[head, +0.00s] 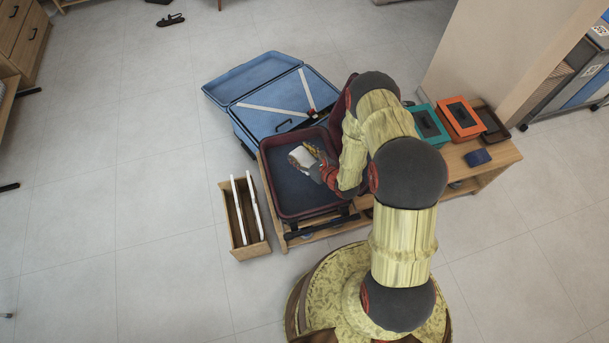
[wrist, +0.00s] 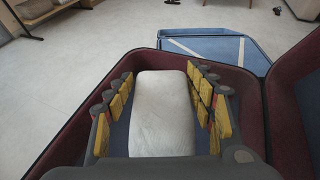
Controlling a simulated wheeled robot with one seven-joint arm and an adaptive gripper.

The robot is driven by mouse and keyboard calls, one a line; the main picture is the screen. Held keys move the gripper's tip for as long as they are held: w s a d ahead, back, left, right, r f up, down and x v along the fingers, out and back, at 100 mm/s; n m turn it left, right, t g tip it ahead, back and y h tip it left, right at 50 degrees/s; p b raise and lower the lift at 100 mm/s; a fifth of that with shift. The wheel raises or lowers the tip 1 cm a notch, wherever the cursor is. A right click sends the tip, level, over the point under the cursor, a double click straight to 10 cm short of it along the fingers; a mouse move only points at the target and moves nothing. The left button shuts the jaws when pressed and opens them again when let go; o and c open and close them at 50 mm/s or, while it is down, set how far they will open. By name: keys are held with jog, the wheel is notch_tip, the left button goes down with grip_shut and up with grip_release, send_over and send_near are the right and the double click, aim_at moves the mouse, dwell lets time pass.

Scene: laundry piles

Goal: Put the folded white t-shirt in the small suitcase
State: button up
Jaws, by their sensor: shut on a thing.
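The folded white t-shirt (head: 301,156) is a small pale bundle in my gripper (head: 313,158). In the wrist view the t-shirt (wrist: 162,112) lies between the two yellow-padded fingers of my gripper (wrist: 160,90), which are shut on it. The small suitcase (head: 270,181) is open, with a dark red rim and dark blue lining, on a low wooden bench. My gripper and the t-shirt are over its interior. I cannot tell whether the t-shirt touches the suitcase floor. The suitcase wall (wrist: 82,108) also shows in the wrist view. My arm hides the suitcase's right side.
A larger open blue suitcase (head: 262,85) lies behind the small one. A wooden box (head: 236,226) with white panels stands at left. Teal (head: 429,125) and orange (head: 460,118) boxes sit on the bench at right.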

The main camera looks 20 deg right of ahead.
notch_tip(320, 180, down, 10)
jog(key=b, duration=0.3)
jog(key=shift+a+b, duration=0.1)
jog(key=shift+b, duration=0.25)
jog(key=shift+f, duration=0.15)
jog(key=shift+f, duration=0.1)
jog(key=o, duration=1.2)
jog(key=shift+c, duration=0.2)
jog(key=shift+o, duration=0.5)
